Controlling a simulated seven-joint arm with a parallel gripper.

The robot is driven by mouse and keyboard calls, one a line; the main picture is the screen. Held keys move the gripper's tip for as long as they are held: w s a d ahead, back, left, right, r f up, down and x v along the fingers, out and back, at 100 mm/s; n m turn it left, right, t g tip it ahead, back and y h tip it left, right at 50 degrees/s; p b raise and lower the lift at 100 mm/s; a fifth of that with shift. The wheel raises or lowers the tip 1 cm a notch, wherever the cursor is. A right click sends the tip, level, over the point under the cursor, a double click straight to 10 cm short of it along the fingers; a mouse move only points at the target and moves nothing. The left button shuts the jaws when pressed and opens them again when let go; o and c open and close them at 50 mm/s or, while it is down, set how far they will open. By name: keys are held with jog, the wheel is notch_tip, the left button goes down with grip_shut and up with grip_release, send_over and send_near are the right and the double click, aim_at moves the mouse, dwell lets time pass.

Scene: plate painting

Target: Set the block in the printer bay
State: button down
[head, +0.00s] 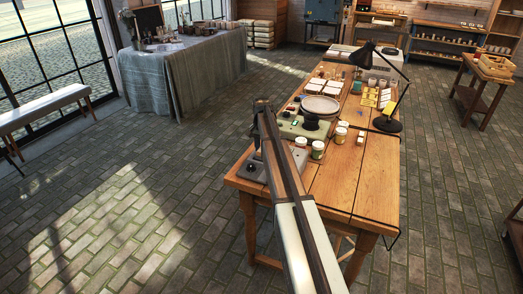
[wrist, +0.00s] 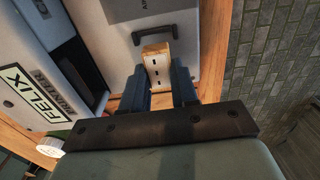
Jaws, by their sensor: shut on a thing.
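In the wrist view, the block (wrist: 156,66) is a small pale wooden piece with dark marks on its face. My gripper (wrist: 161,82) is shut on it, with one dark finger on each side. The block is over a light grey surface, beside a dark bracket-shaped outline (wrist: 165,27); I cannot tell whether it touches. The printer (wrist: 14,112) is pale, with a "FELIX" label and a dark recess (wrist: 82,68) left of the block. I cannot tell which opening is the bay. In the head view, my arm hides the block and part of a grey device (head: 256,169) at the table's near-left corner.
The wooden table (head: 335,185) has a bare near-right part. A black lamp (head: 387,124) stands at the right edge. In the wrist view, the table edge and brick floor (wrist: 262,50) are on the right.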

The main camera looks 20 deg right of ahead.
jog(key=shift+f, duration=0.6)
jog(key=shift+f, duration=0.15)
jog(key=c, duration=0.9)
grip_release()
jog(key=shift+o, duration=0.2)
notch_tip(320, 180, up, 12)
jog(key=shift+r, duration=0.2)
jog(key=shift+a+f, duration=0.1)
